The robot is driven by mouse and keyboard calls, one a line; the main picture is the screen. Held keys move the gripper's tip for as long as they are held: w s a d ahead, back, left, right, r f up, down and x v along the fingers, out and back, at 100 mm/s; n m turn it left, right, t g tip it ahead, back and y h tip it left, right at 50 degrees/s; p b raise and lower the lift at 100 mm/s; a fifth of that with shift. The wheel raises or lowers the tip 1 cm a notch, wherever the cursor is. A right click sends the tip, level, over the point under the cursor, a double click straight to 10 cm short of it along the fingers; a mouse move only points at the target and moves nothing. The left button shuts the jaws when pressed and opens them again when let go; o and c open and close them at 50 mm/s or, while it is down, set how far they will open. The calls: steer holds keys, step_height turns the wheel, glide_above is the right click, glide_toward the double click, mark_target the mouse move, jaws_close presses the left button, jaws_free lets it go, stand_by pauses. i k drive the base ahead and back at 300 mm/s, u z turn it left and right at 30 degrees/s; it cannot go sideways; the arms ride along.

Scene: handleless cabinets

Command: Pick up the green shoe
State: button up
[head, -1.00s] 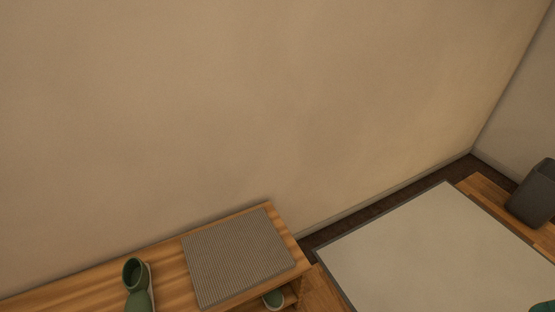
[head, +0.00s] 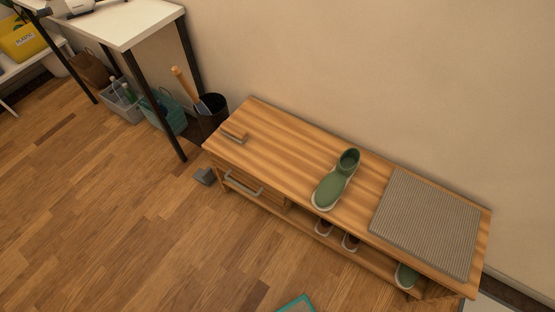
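A green shoe (head: 333,185) with a pale sole stands upright on top of the wooden bench (head: 290,146), between the bare left part and a grey ribbed mat (head: 428,222). Its toe points toward the bench's front edge. Another green shoe (head: 406,276) is partly visible on the lower shelf at the right end, its rear hidden under the bench top. My gripper is not in view.
Brown shoes (head: 350,241) sit on the lower shelf. A small brush (head: 233,136) lies on the bench's left end. A white table (head: 127,25), bins (head: 163,113) and a black bucket (head: 212,112) stand at the left. The wooden floor (head: 130,220) in front is mostly clear.

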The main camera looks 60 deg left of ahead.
mark_target(328, 190)
steer(key=z, duration=2.3)
steer(key=k, duration=1.3)
steer(key=u, duration=1.6)
